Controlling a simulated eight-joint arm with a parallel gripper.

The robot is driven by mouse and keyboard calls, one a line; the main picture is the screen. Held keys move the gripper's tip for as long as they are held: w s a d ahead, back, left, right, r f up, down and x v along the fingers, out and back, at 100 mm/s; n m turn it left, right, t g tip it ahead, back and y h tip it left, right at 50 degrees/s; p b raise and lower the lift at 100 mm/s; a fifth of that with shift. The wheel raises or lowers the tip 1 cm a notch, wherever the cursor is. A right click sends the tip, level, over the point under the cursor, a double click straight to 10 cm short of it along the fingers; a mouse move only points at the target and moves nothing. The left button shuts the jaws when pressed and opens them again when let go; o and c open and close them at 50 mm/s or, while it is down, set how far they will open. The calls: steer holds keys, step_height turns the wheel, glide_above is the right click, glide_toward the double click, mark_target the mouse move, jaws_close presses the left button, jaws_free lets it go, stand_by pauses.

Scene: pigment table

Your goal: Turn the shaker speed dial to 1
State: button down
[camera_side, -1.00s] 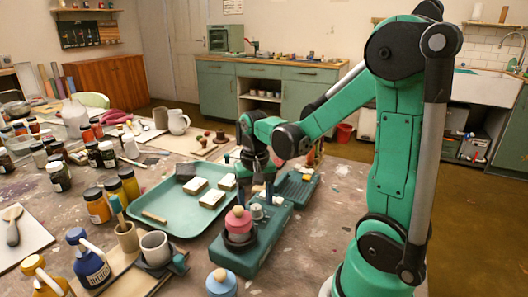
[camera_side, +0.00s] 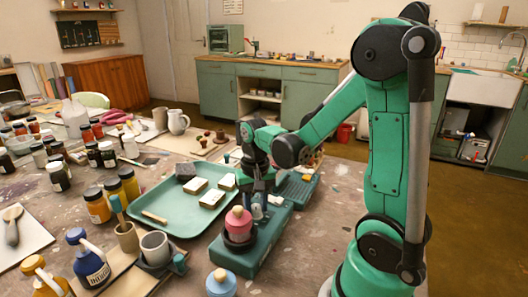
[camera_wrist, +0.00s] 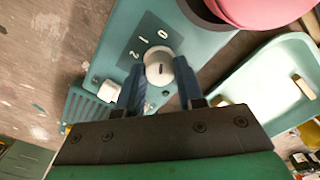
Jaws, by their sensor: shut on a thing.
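The shaker is a teal box (camera_side: 262,251) with a pink lidded jar (camera_side: 239,220) on its near end. In the wrist view, its pale round dial (camera_wrist: 159,68) sits on a dark panel (camera_wrist: 137,43) marked 0, 1 and 2. A short dark mark shows on the dial; I cannot tell which number it points to. My gripper (camera_wrist: 162,82) is shut on the dial, with one dark blue finger on each side. In the side view, my gripper (camera_side: 260,200) reaches down to the shaker's far end, and its fingers partly hide the dial.
A white square button (camera_wrist: 108,91) sits near the dial. A teal tray (camera_side: 180,228) with pale blocks lies left of the shaker, and a ribbed green unit (camera_side: 300,188) lies behind it. A blue lidded jar (camera_side: 221,283) stands in front. Bottles crowd the left side.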

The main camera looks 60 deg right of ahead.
mark_target(256, 206)
steer(key=shift+n, duration=0.3)
steer(key=n, duration=0.3)
steer(key=shift+n, duration=2)
steer(key=c, duration=0.5)
jaws_free()
steer(key=shift+c, duration=0.2)
steer(key=shift+r, duration=2.85)
